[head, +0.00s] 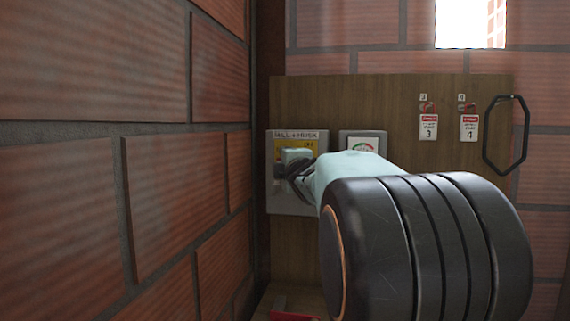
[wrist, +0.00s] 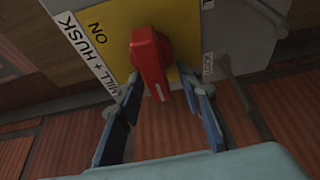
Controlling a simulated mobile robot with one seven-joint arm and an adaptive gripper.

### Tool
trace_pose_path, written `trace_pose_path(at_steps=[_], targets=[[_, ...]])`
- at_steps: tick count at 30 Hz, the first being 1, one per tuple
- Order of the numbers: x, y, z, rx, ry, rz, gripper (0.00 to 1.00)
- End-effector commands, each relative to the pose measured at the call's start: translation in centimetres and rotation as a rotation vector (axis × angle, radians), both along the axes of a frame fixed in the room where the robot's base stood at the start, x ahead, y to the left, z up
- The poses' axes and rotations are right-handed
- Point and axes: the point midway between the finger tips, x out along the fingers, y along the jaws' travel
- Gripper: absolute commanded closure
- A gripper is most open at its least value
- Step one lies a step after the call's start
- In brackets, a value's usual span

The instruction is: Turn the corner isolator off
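The corner isolator is the grey box (head: 285,201) labelled MILL + HUSK at the left end of the wooden board. In the wrist view it has a yellow plate (wrist: 111,18) with the word ON and a red rotary handle (wrist: 150,60). The handle's white-marked end points toward my gripper. My gripper (wrist: 160,86) is open, with one blue-padded finger on each side of the handle's end. Small gaps seem to show, and I cannot tell whether either finger touches it. In the head view my gripper (head: 296,168) hides the handle.
A second grey box (head: 363,140) with a round dial sits just right of the isolator. Tags 3 (head: 428,127) and 4 (head: 469,127) and a black ring (head: 507,134) hang further right. A brick wall (head: 160,190) stands close on the left.

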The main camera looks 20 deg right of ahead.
Motion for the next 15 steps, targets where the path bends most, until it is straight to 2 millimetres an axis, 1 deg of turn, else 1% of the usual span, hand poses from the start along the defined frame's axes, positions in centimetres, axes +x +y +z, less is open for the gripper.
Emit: trace_pose_path(at_steps=[9,15], targets=[[-4.3,0.9,0.1,0.002,-0.002,0.001,0.67],[-6.2,1.2,0.1,0.001,0.000,-0.001,0.67]])
